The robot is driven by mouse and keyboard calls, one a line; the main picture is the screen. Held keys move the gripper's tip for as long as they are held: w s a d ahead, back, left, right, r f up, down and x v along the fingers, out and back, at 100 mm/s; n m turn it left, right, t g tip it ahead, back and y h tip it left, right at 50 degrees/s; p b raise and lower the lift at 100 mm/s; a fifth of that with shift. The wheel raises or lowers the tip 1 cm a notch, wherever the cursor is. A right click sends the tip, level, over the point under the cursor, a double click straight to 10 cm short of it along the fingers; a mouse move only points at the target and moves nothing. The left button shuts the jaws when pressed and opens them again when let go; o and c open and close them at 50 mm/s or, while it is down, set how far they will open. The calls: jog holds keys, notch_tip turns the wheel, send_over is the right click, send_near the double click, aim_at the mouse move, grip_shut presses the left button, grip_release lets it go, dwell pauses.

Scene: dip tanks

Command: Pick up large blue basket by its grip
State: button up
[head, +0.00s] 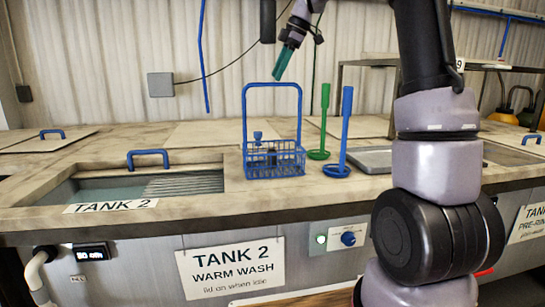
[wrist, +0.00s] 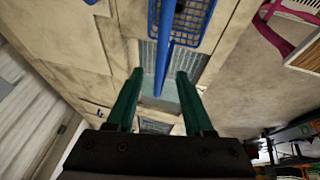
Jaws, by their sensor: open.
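The large blue basket (head: 275,160) is a wire basket with a tall arched handle. It stands upright on the counter to the right of the Tank 2 opening. Its grip (head: 272,84) is the top bar of the arch. My gripper (head: 279,77) is above the basket, with its green fingers pointing down close to the top bar. In the wrist view, my gripper (wrist: 160,72) is open, with a finger on each side of a blue bar (wrist: 163,60). The basket mesh (wrist: 188,22) shows beyond. Whether the fingers touch the bar cannot be told.
Some dark items lie inside the basket, hard to make out. A green rod (head: 324,118) and a blue rod (head: 345,125) with round bases stand to its right. Tank 2 (head: 120,185) is partly open at left, beside a blue lid handle (head: 148,153). A shelf frame stands behind my arm.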

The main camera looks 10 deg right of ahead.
jog(key=x, duration=0.8)
jog(key=shift+d, duration=0.15)
jog(key=shift+f, duration=0.25)
dwell(0.5)
grip_shut()
dwell(1.2)
